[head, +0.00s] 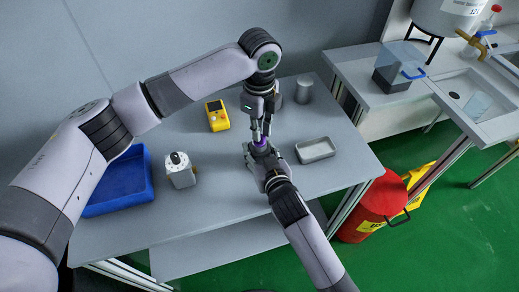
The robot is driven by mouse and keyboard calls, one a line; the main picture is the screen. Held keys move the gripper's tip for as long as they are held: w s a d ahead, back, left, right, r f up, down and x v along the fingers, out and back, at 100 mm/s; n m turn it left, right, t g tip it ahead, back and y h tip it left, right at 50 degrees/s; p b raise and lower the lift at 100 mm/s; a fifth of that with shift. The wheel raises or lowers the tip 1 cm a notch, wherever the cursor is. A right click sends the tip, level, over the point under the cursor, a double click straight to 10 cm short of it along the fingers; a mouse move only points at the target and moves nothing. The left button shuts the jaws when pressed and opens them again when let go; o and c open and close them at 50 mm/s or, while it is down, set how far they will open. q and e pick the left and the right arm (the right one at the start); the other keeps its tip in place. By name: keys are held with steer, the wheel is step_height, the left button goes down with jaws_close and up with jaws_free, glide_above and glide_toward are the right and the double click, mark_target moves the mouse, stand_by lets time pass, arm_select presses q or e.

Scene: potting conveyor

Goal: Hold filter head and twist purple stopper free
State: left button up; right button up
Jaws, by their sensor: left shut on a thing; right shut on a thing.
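The purple stopper (261,143) shows as a small patch between my two grippers near the middle of the table. My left gripper (262,137) points down from above and is shut on the stopper. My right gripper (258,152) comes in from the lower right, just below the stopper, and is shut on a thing. That thing sits where the filter head would be under the stopper, but the jaws hide nearly all of it. I cannot tell whether the stopper is seated or loose.
On the grey table (225,215) are a blue bin (122,183), a white device with a black knob (181,172), a yellow meter (217,115), a metal tray (315,150) and a grey cylinder (304,90). A red bin (372,208) stands right of the table. The front middle of the table is clear.

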arm_select(q)
jaws_close()
steer(key=shift+n, duration=1.2)
steer(key=shift+n, duration=1.2)
steer(key=shift+n, duration=1.2)
arm_select(e)
steer(key=shift+f, duration=0.1)
arm_select(q)
steer(key=shift+n, duration=1.2)
